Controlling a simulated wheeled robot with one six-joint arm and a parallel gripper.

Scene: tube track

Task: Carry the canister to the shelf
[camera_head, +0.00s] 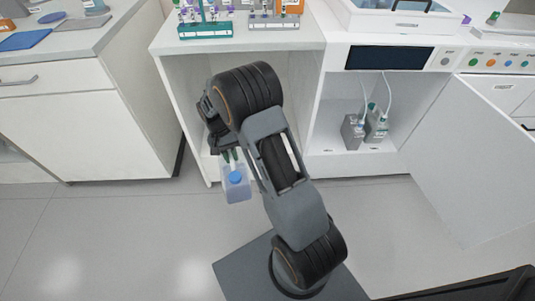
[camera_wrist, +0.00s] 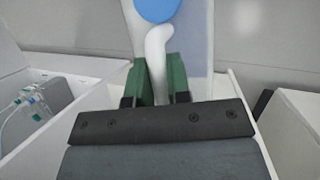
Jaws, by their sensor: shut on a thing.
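The canister (camera_head: 237,186) is a pale, translucent bluish container with a blue cap. In the head view it hangs in front of the open cabinet, above the floor. My gripper (camera_head: 230,156) is at its upper side, partly hidden behind my arm. In the wrist view the green fingertips of my gripper (camera_wrist: 164,80) are shut on the white curved handle of the canister (camera_wrist: 190,45), with the blue cap beyond. The shelf inside the open cabinet (camera_head: 190,95) is largely hidden by my arm.
Tube racks (camera_head: 205,28) stand on the counter above. A drawer cabinet (camera_head: 85,110) is at left. The floor in front (camera_head: 110,230) is clear.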

